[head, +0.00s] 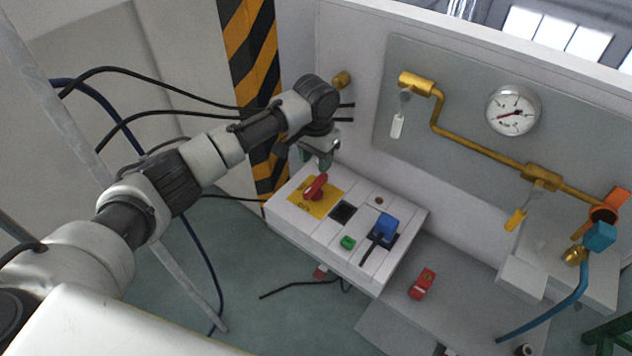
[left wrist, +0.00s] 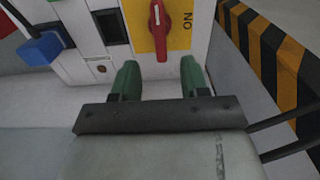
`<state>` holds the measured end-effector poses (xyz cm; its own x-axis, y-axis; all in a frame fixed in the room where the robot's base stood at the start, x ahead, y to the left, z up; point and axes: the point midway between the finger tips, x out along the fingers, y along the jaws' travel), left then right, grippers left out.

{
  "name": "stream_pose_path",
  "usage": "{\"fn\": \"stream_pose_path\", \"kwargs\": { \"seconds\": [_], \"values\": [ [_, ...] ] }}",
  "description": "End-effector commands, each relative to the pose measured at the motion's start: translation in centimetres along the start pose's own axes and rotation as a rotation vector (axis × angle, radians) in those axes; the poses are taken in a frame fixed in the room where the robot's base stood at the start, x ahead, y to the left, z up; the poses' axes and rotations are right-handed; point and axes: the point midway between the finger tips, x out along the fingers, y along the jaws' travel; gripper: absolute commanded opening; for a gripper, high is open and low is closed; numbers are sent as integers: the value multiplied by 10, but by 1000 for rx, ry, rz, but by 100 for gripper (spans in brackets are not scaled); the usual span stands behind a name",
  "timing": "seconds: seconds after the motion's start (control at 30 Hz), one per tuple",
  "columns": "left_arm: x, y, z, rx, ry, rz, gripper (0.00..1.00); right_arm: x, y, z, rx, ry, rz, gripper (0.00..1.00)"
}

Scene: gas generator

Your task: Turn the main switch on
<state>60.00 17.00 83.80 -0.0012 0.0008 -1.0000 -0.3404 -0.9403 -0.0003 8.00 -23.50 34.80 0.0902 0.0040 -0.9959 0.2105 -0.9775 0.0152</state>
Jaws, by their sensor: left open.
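The main switch is a red rotary handle (head: 316,187) on a yellow plate (head: 330,204) at the far left end of a white control box (head: 290,221). In the left wrist view the red handle (left wrist: 157,28) stands along the picture's vertical, with "ON" printed on the yellow plate to its right. My left gripper (head: 322,160) is just behind and above the switch in the head view. In the left wrist view its two green fingertips (left wrist: 160,75) are apart and empty, below the handle and not around it. My right gripper is not in view.
The box also carries a green button (head: 348,242) and a blue connector (head: 384,228). A panel behind has a brass pipe (head: 480,145) and a gauge (head: 512,110). A red block (head: 422,284) lies on the grey ledge. A black-and-yellow striped post (head: 250,60) stands behind my arm.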

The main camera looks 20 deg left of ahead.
Motion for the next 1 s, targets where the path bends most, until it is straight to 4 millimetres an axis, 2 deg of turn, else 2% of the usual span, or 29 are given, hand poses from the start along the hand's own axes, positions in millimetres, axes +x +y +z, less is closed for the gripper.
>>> {"fn": "stream_pose_path", "kwargs": {
  "seconds": [0.2, 0.43, 0.6, 0.83, 0.87, 1.0],
  "values": [
    [45, 0, 0, -1, -2, 0, 45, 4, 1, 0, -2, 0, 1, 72],
    [77, 1, 0, 1, -1, 0, 45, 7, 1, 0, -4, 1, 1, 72],
    [85, 1, 0, 2, 1, 0, 45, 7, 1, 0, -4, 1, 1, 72],
    [85, 1, 0, 2, 1, 0, 45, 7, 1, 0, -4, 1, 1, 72],
    [85, 1, 0, 1, 1, 0, 43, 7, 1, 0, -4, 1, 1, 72],
    [85, 1, 0, 1, 1, 0, 22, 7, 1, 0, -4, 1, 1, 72]
  ]
}}
